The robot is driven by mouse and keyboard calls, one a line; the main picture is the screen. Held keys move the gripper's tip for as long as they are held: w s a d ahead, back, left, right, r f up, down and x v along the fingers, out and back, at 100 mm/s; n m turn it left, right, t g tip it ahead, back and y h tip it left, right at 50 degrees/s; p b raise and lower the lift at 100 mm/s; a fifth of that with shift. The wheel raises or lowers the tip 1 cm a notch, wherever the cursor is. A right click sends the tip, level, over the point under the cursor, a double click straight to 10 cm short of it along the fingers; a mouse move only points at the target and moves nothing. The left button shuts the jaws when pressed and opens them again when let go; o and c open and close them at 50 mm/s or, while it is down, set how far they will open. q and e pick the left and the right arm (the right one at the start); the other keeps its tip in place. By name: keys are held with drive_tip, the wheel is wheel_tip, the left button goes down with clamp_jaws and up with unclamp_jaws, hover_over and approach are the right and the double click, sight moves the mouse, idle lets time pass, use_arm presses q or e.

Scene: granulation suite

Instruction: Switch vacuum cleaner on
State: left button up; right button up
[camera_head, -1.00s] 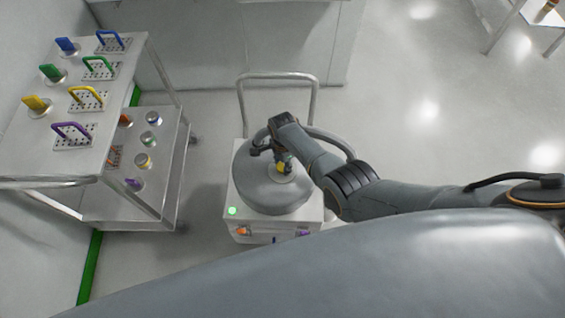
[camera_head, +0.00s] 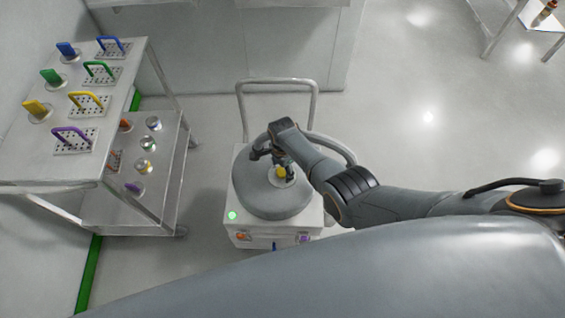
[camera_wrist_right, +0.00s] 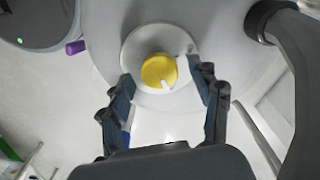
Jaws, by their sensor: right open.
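The vacuum cleaner (camera_head: 245,205) stands on the floor, a white box-shaped body with a round grey lid and a push handle behind. A yellow knob (camera_head: 280,173) sits on a pale disc on the lid. In the right wrist view the knob (camera_wrist_right: 159,71) has a white mark pointing to the lower right. A green light (camera_head: 232,215) glows at the body's front left corner. My right gripper (camera_head: 270,156) is over the lid by the knob, open, its fingertips on either side of the knob in the wrist view. I see no contact. My left gripper is out of view.
A steel trolley (camera_head: 20,150) stands at the left, with coloured handled plates and colour-topped parts on its shelves. Orange and purple fittings (camera_head: 303,238) are on the vacuum's front. The floor (camera_head: 410,130) to the right is clear.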

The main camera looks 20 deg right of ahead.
sight(283, 171)
wheel_tip(283, 171, up, 12)
idle(0.6)
drive_tip(key=shift+f, duration=0.1)
idle(0.4)
